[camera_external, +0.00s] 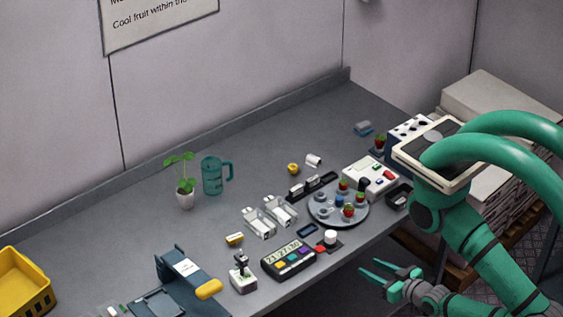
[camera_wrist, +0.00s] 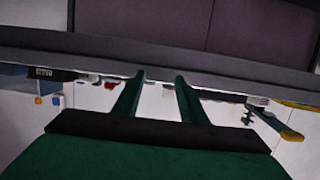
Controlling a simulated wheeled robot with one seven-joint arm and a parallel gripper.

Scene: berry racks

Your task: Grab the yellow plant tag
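A small yellow piece (camera_external: 234,239) lies flat on the grey table, left of the timer with coloured buttons; it may be the yellow plant tag, but it is too small to be sure. A small round yellow item (camera_external: 293,168) sits further back. My gripper (camera_external: 368,266) is off the table's front edge, to the right of the timer and apart from everything. In the wrist view its two green fingers (camera_wrist: 160,80) are spread with nothing between them. The wrist view looks along the table edge, and I cannot make out the tag there.
The timer (camera_external: 288,259), a joystick box (camera_external: 243,274) and a blue scale-like device with a yellow handle (camera_external: 209,289) line the front edge. A round tray (camera_external: 325,215) with berries, a potted plant (camera_external: 185,198) and a teal mug (camera_external: 212,177) stand behind. The table's back middle is clear.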

